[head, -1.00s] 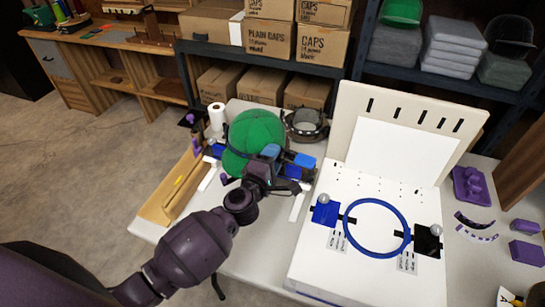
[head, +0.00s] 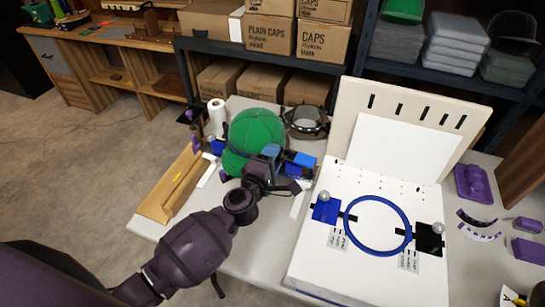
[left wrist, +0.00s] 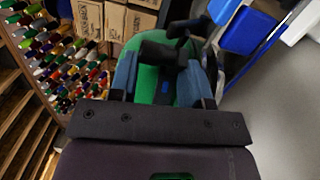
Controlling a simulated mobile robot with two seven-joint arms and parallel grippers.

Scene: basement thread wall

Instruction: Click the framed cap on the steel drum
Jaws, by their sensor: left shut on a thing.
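The green cap (head: 256,135) is rounded and sits above the table's left part, with dark and blue frame pieces around its lower edge. It also shows in the left wrist view (left wrist: 142,78), behind the fingers. My left gripper (head: 270,153) is at the cap's near right side. In the left wrist view its two blue-grey fingers (left wrist: 160,82) are shut on a black part (left wrist: 162,52) in front of the cap, seemingly part of the frame. The steel drum (head: 306,121) appears to be the grey cylinder with a dark band just right of the cap. My right gripper is out of view.
A white board with a blue hoop (head: 349,236) and an upright slotted panel (head: 351,100) fills the table's right part. A wooden tray (head: 165,200) lies at the left, near a paper roll (head: 216,118). Shelves with boxes (head: 268,33) stand behind.

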